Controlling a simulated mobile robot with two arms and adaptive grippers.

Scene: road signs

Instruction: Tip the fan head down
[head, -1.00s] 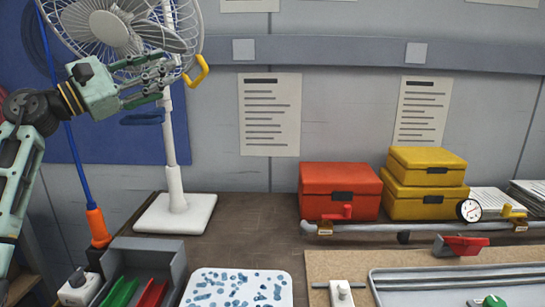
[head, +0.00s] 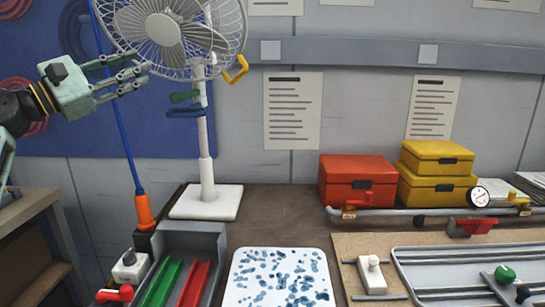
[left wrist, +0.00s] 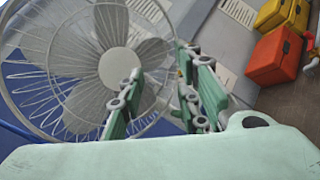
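A white pedestal fan stands at the left of the bench in the head view. Its round caged head (head: 165,35) faces out to the left, and its top is cut off by the frame. A yellow handle (head: 236,69) sticks out at the lower right of the head. A green knob (head: 184,97) sits on the pole below. My left gripper (head: 140,68) is open and empty, left of the pole and in front of the cage's lower left. In the left wrist view the fan head (left wrist: 95,65) fills the left, behind the spread fingers (left wrist: 158,92). My right gripper is not in view.
Red (head: 357,180) and yellow (head: 437,172) boxes stand at the back right behind a pipe with a gauge (head: 480,197). An orange-tipped blue rod (head: 143,212) rises left of the fan's base (head: 207,203). A grey bin (head: 205,237) and spotted white board (head: 281,280) lie in front.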

